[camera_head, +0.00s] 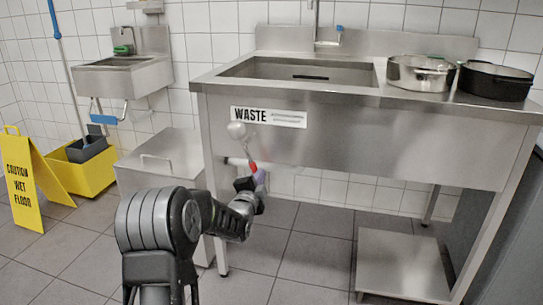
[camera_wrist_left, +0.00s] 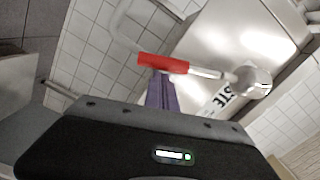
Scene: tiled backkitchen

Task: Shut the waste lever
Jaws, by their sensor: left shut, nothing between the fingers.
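The waste lever (camera_head: 252,166) has a red sleeve on a metal rod below a round metal hub, under the WASTE label (camera_head: 250,115) on the sink front. In the head view it slants down and slightly right from the hub. My left gripper (camera_head: 258,178) is at the lever's lower end, its purple tips close to the red sleeve. In the left wrist view the shut purple fingers (camera_wrist_left: 160,92) reach up to the red sleeve (camera_wrist_left: 163,63); I cannot tell whether they touch it. Nothing is held. My right gripper is out of view.
The steel sink (camera_head: 350,135) carries a steel pot (camera_head: 420,74) and a black pan (camera_head: 495,82). A steel bin (camera_head: 160,155) stands left of the sink leg. A yellow caution sign (camera_head: 20,180) and mop bucket (camera_head: 85,170) are farther left. Floor under the sink is mostly clear.

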